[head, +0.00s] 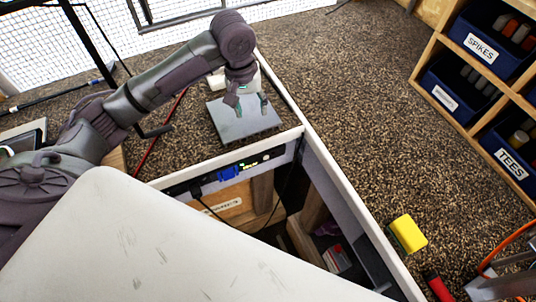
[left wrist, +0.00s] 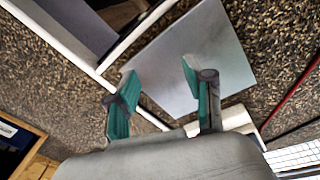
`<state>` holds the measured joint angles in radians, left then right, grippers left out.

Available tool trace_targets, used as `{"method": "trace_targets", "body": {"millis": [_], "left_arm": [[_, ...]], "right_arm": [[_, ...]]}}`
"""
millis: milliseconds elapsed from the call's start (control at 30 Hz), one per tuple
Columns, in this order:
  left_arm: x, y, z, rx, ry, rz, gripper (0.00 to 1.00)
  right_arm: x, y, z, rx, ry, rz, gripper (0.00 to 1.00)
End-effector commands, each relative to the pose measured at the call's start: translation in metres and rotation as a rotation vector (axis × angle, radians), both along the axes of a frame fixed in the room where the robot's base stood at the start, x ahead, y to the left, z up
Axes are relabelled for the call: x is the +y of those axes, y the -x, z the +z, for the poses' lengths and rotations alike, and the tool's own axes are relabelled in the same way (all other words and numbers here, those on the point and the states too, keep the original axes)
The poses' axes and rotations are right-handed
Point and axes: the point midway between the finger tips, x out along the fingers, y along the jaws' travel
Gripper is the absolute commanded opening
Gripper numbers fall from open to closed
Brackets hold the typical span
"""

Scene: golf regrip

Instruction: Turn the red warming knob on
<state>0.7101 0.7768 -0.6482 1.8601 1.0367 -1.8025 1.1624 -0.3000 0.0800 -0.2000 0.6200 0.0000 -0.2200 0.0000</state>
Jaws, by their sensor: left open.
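I cannot make out a red knob in either view. A flat grey plate (head: 222,122) lies on the speckled surface, with a white part (head: 252,84) at its far edge. My left gripper (head: 249,105) is over this plate, with its two green-padded fingers apart and nothing between them. In the left wrist view, the open gripper (left wrist: 157,72) shows against the grey plate (left wrist: 215,45); I cannot tell whether the fingers touch it. The white part (left wrist: 236,120) is partly hidden behind the gripper. My right gripper is not in view.
A black control strip (head: 205,180) with a blue part runs along the bench front, above an open compartment. Blue bins (head: 483,45) fill wooden shelves at right. A yellow block (head: 408,233) and a red object (head: 437,287) lie lower right. A red cable (head: 158,138) runs left of the plate.

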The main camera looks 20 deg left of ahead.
Motion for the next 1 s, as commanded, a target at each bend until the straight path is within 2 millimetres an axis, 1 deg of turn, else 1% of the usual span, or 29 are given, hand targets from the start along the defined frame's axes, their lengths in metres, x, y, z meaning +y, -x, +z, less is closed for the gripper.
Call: {"method": "trace_targets", "body": {"millis": [33,300,500,733,1000], "left_arm": [[-0.008,0.005,-0.008,-0.002,0.006,-0.032,0.52],[-0.040,0.027,-0.042,-0.047,0.025,-0.195,0.52],[-0.059,0.043,-0.060,-0.084,0.039,-0.292,0.52],[-0.069,0.053,-0.069,-0.109,0.044,-0.342,0.52],[-0.069,0.053,-0.070,-0.112,0.043,-0.347,0.52]], "right_arm": [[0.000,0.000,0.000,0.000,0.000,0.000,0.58],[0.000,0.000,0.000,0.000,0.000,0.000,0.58],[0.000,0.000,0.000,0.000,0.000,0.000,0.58],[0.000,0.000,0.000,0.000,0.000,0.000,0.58],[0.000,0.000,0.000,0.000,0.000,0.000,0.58]]}}
